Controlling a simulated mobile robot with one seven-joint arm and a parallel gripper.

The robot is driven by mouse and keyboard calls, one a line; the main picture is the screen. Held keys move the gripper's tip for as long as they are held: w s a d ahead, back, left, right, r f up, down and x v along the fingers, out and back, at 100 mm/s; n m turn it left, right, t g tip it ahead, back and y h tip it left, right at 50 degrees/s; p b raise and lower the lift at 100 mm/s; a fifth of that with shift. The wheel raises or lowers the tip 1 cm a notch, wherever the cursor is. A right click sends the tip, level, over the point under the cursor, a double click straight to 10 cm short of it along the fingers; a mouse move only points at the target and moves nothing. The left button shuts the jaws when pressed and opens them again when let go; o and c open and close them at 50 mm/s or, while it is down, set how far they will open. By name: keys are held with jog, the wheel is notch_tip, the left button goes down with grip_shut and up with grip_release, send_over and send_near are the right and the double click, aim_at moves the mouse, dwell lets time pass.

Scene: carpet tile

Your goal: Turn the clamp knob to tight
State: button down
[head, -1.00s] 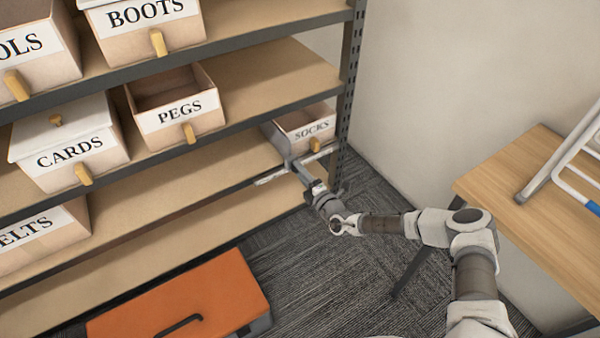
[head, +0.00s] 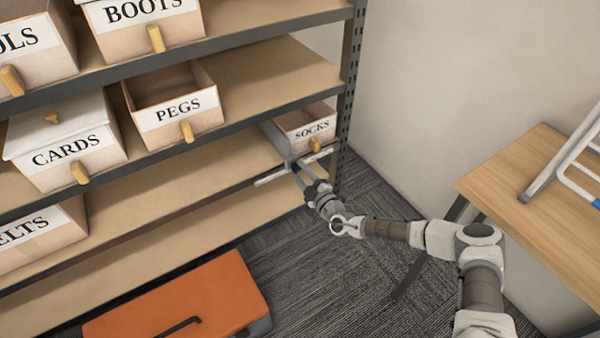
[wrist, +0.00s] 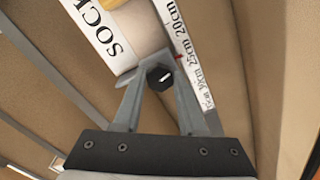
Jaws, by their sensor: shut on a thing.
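The clamp knob (wrist: 158,77) is a small black, faceted knob with a white mark, seen in the wrist view. My gripper (wrist: 161,72) is shut on it, with one grey finger on each side. The knob sits beside a white scale bar (wrist: 188,50) printed in centimetres, with a small red mark close by. In the head view the pale bar (head: 270,178) runs along the shelf edge below the SOCKS box, and my gripper (head: 297,167) reaches it from the front. The knob is hidden there. No tight marking is readable.
The SOCKS box (head: 302,128) stands just behind my gripper. The PEGS box (head: 175,105) and CARDS box (head: 68,140) are further left. A shelf post (head: 347,95) rises at the right. An orange-lidded box (head: 185,300) is on the carpet, and a wooden table (head: 535,200) stands right.

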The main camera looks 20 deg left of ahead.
dwell(0.4)
jog(key=shift+c, duration=2.3)
grip_release()
jog(key=shift+d, duration=0.15)
jog(key=p+v, duration=0.5)
jog(key=v, duration=1.2)
jog(key=shift+s, duration=0.2)
